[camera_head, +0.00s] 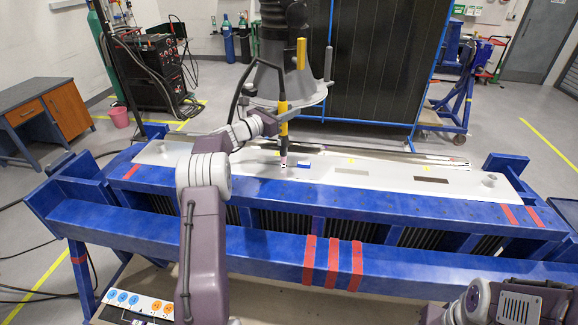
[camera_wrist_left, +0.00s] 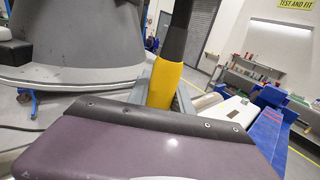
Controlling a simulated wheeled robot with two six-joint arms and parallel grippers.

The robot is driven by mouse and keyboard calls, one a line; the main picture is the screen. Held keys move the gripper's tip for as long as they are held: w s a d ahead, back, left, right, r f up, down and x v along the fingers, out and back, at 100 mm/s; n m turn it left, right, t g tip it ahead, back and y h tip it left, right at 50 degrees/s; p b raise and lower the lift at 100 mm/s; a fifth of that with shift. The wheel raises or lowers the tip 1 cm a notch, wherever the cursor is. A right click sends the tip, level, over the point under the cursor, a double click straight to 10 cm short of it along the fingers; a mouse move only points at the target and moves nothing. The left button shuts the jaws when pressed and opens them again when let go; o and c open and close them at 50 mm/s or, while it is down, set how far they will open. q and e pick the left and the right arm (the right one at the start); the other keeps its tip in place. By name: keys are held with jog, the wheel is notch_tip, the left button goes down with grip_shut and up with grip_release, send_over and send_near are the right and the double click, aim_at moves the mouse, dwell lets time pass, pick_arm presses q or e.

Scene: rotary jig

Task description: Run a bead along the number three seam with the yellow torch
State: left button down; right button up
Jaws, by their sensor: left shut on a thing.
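My left gripper (camera_head: 281,124) is shut on the yellow torch (camera_head: 283,103), which stands roughly upright with its dark nozzle down over the grey workpiece plate (camera_head: 385,181). The tip is at or just above the plate near a small black-and-white mark; I cannot tell whether it touches. In the left wrist view the torch's yellow body (camera_wrist_left: 166,84) sits between the jaws, with its dark upper part above. Small yellow labels lie along the plate, too small to read, so I cannot tell which seam is number three. My right arm shows at the lower right; its gripper is not visible.
The plate lies on a blue jig frame (camera_head: 262,240) with red tape bands. A grey extraction hood (camera_head: 290,55) hangs close behind the torch. A small blue block (camera_head: 304,165) is right of the tip. A panel of numbered buttons (camera_head: 137,303) is at the lower left.

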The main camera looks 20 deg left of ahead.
pick_arm(q)
jog(key=shift+s+a+p, duration=0.2)
jog(key=shift+a+p, duration=0.1)
jog(key=shift+a, duration=0.5)
jog(key=shift+s+a+p, duration=0.2)
jog(key=shift+a+p, duration=0.05)
jog(key=shift+a, duration=0.55)
jog(key=shift+s+a+p, duration=0.2)
jog(key=shift+a+p, duration=0.1)
jog(key=shift+a, duration=0.5)
dwell(0.8)
jog(key=shift+s+a+p, duration=0.15)
jog(key=shift+a+p, duration=0.2)
jog(key=shift+a, duration=0.25)
jog(key=shift+s+a+p, duration=0.15)
jog(key=shift+a+p, duration=0.2)
jog(key=shift+a, duration=0.25)
dwell(0.5)
jog(key=shift+a, duration=0.2)
jog(key=shift+s+a, duration=0.1)
jog(key=shift+a, duration=0.05)
dwell(0.3)
jog(key=shift+a+p, duration=0.3)
jog(key=shift+p, duration=0.05)
jog(key=shift+d, duration=0.1)
jog(key=shift+r+p, duration=0.45)
jog(key=shift+r, duration=0.25)
dwell(1.3)
